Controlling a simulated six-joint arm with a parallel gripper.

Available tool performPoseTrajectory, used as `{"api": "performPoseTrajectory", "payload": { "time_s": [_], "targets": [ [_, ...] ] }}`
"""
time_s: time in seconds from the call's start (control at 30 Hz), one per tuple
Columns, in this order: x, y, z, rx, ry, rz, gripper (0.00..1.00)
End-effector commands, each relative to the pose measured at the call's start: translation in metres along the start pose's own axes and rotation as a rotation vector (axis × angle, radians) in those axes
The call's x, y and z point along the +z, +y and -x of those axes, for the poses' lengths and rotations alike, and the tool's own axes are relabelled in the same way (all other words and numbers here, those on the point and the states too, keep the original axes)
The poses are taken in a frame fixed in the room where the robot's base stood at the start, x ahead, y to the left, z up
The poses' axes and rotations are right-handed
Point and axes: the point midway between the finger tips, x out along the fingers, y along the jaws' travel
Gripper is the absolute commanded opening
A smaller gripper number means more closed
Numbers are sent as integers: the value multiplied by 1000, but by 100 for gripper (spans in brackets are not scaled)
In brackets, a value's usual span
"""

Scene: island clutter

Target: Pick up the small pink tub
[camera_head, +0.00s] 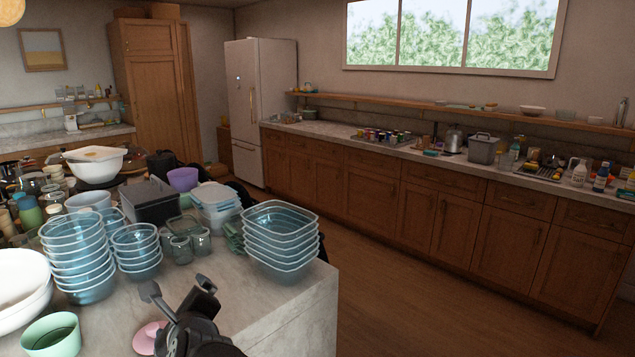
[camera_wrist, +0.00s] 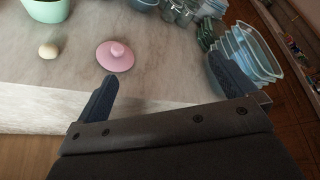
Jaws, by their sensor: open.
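The small pink thing (camera_wrist: 115,57) lies on the marble island top in the wrist view. It looks like a flat round disc with a raised knob in its middle, more a lid than a tub. In the head view the pink thing (camera_head: 146,341) is partly hidden behind my gripper. My gripper (camera_head: 178,288) is open and empty above the island's near edge. In the wrist view my gripper (camera_wrist: 162,66) has its fingers wide apart; the pink thing lies just beyond the left fingertip, apart from it.
A small cream ball-like object (camera_wrist: 48,50) lies left of the pink thing. A mint-green cup (camera_head: 51,336) and a large white bowl (camera_head: 20,285) stand left. Stacked blue-glass bowls (camera_head: 75,262) and stacked rectangular containers (camera_head: 280,240) stand farther back. Bare marble surrounds the pink thing.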

Motion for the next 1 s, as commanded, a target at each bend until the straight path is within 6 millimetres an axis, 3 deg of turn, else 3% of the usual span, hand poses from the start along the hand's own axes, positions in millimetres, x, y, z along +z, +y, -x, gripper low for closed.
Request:
{"api": "performPoseTrajectory", "payload": {
  "time_s": [0.43,0.53,0.67,0.8,1.0],
  "targets": [
    [1,0,0,3,-1,4,100],
    [11,5,-7,34,-11,59,100],
    [49,25,-29,154,-61,282,100],
    [106,62,-56,334,-173,671,100],
    [174,120,-80,552,-402,1257,100]
  ]
}}
